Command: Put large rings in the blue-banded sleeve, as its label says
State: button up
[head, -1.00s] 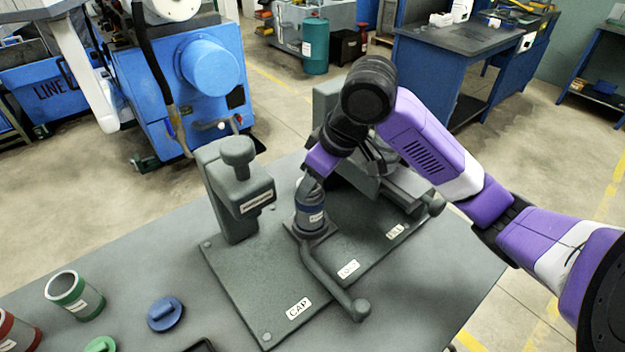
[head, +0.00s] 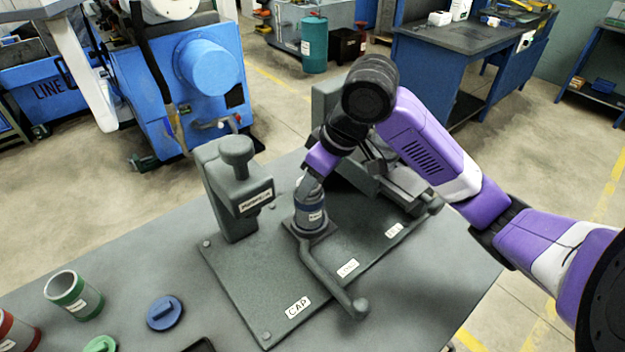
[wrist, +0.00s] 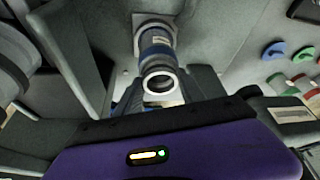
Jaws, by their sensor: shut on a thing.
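The blue-banded sleeve (head: 309,217) stands upright in the fixture near the middle of the bench, with a pale label on its front. Its blue band (wrist: 155,48) also shows in the wrist view. My gripper (head: 308,182) is directly over the sleeve's mouth, pointing down. In the wrist view my gripper (wrist: 158,92) is shut on a pale metal ring (wrist: 160,83), which lies at the sleeve's open end. I cannot tell whether the ring is above the rim or partly inside. Rings inside the sleeve are hidden.
The grey fixture (head: 270,285) has a lever (head: 335,280) in front and a post (head: 235,190) to the left. A green-banded sleeve (head: 73,295), a red-banded sleeve (head: 15,335), a blue cap (head: 164,313) and a green cap (head: 100,345) stand front left.

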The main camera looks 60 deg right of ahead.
jog(key=shift+f, duration=0.1)
dwell(0.6)
jog(key=o, duration=2.1)
notch_tip(320, 180, up, 7)
jog(key=p, duration=0.6)
jog(key=shift+s, duration=0.1)
dwell(0.3)
